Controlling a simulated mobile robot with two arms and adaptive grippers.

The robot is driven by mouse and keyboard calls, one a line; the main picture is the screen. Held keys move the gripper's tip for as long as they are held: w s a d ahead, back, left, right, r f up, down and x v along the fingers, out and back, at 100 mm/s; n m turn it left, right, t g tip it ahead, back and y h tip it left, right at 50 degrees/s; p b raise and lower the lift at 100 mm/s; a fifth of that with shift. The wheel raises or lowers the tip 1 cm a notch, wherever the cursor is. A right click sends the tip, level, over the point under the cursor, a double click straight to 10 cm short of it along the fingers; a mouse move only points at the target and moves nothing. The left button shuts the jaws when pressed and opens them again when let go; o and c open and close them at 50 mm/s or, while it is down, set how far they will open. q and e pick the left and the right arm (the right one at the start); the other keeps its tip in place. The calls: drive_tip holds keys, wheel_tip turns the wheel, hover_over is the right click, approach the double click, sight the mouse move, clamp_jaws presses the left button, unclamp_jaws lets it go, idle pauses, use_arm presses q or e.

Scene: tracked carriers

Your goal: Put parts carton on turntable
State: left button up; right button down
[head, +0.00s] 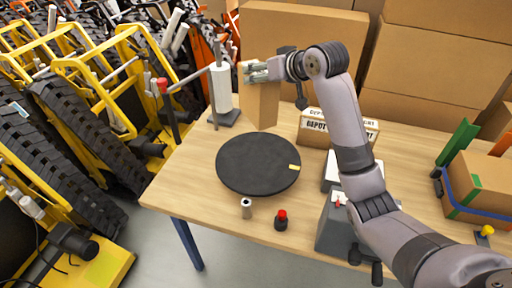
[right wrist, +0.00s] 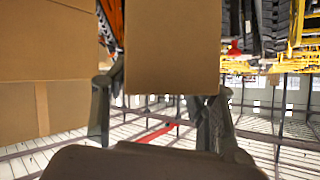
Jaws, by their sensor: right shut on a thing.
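A plain brown parts carton (head: 261,106) is held upright in my right gripper (head: 258,72), which is shut on its upper part. In the head view the carton's lower end shows just beyond the far rim of the turntable (head: 258,178); I cannot tell its exact height over the table. The turntable is a flat black disc with a small yellow mark near its right rim, and it is empty. In the right wrist view the carton (right wrist: 172,45) fills the middle, between the two fingers of the right gripper (right wrist: 157,105). My left gripper is not in view.
A paper roll on a stand (head: 220,92) is close left of the held carton. A carton labelled DEPOT (head: 312,137) stands to the right. A small cylinder (head: 246,208) and a red-topped object (head: 282,220) sit near the front edge. Big boxes (head: 300,45) stand behind.

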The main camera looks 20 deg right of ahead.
sight(261, 119)
wheel_tip(261, 119, down, 7)
drive_tip(key=shift+w+p, duration=0.1)
drive_tip(key=shift+p, duration=0.4)
wheel_tip(261, 119, down, 6)
drive_tip(key=shift+f+p, duration=0.2)
drive_tip(key=shift+p, duration=0.2)
drive_tip(key=shift+f, duration=0.65)
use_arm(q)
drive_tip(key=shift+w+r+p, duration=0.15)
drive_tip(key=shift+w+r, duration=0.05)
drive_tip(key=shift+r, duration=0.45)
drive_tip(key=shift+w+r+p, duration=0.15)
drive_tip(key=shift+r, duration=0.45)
use_arm(e)
drive_tip(key=shift+d+f, duration=0.1)
drive_tip(key=shift+f, duration=1.75)
drive_tip(key=c, duration=0.6)
unclamp_jaws()
drive_tip(key=shift+f, duration=0.15)
drive_tip(key=shift+c, duration=0.2)
use_arm(q)
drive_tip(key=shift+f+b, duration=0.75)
drive_tip(key=shift+b, duration=0.05)
use_arm(e)
drive_tip(key=v, duration=1.2)
